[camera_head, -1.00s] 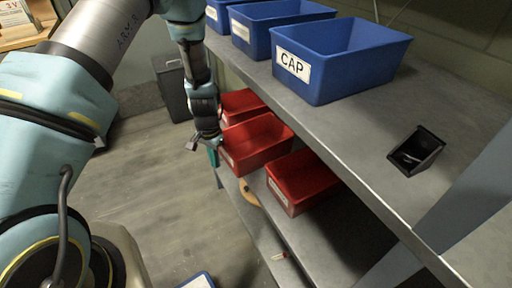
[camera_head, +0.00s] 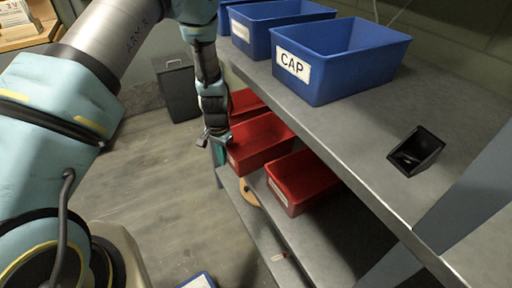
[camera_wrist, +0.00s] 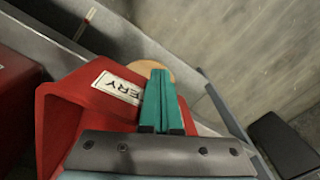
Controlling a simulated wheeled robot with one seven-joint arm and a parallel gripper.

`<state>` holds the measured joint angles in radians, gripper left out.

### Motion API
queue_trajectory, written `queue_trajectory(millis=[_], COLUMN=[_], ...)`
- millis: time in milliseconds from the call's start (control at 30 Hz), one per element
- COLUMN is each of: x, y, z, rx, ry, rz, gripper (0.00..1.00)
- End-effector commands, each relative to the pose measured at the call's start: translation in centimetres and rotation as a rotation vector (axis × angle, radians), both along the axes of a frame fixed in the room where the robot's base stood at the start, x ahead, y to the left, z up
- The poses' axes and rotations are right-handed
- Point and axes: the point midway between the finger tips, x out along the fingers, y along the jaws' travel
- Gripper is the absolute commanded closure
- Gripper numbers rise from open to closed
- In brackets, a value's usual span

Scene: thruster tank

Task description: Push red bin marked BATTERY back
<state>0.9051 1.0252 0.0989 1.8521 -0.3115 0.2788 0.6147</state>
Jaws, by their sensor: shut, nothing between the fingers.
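The red bin marked BATTERY is the middle red bin (camera_head: 262,138) on the lower shelf. In the wrist view the bin (camera_wrist: 62,112) fills the left centre, and its white label shows only "ERY" beside my fingers. My gripper (camera_head: 219,152) points down at the bin's front end, on the aisle side. Its teal fingers (camera_wrist: 161,100) are shut together with nothing between them. They overlap the label's right end in the wrist view; whether they touch the front wall is hard to tell.
Another red bin (camera_head: 302,178) stands nearer on the same shelf, and one (camera_head: 245,103) stands farther behind my gripper. The upper shelf (camera_head: 365,118) with blue bins overhangs them. A dark grey bin (camera_head: 179,92) stands on the floor. Open floor lies left of the shelves.

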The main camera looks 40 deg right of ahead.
Motion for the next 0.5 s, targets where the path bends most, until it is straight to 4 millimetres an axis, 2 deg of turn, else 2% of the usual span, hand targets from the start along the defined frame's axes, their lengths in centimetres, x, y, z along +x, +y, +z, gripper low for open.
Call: queue_trajectory(millis=[500], x=[-0.2], y=[-1.5], z=[0.0], rx=[0.0], ry=[0.0], rz=[-0.001], gripper=[1.0])
